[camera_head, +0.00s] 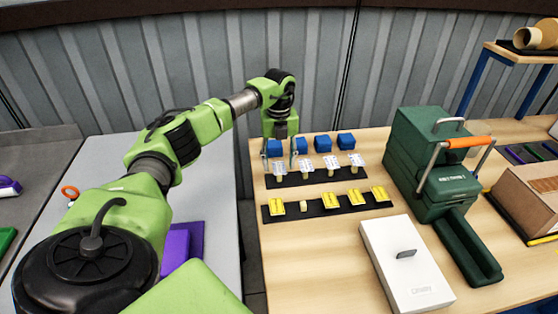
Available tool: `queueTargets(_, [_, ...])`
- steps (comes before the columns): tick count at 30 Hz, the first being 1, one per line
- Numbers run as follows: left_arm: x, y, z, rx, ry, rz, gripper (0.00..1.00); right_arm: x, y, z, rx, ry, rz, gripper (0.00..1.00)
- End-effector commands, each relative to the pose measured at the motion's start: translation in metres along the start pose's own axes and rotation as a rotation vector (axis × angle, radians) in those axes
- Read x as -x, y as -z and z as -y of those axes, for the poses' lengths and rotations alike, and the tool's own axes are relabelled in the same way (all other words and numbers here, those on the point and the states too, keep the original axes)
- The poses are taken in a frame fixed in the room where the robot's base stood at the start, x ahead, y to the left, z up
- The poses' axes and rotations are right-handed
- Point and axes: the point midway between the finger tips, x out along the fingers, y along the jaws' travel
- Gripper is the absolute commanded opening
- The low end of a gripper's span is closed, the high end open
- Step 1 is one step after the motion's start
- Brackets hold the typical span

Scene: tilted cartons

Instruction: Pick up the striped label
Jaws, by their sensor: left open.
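Several white labels with a fine dark pattern, one of them the leftmost white label (281,169), sit on small stands along the rear black strip (318,177). Several yellow labels with dark marks, such as the left yellow label (277,208), sit along the front black strip (340,206). I cannot tell at this size which label counts as striped. My left gripper (279,160) points down with its fingers apart, over the left end of the rear strip, around or just above the leftmost white label. Contact is not clear. My right gripper is not in view.
Several blue blocks (322,144) stand behind the rear strip. A small bare stand (303,207) is among the yellow labels. A white case (388,254) lies in front, a dark green machine (430,165) with an orange handle stands right. A cardboard carton (526,203) is far right.

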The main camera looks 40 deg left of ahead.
Motion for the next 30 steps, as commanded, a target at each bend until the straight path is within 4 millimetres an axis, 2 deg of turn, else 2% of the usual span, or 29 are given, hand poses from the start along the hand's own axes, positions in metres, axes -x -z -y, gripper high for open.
queueTargets(15, [-0.0043,0.0003,-0.0001,0.0,-0.001,-0.001,0.47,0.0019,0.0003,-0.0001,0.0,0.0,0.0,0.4])
queueTargets(21, [-0.0041,0.0003,-0.0001,0.0,-0.001,-0.001,0.21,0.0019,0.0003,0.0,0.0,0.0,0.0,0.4])
queueTargets(30, [-0.0039,0.0002,-0.0001,0.0,0.0,0.0,0.21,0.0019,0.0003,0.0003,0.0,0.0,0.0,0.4])
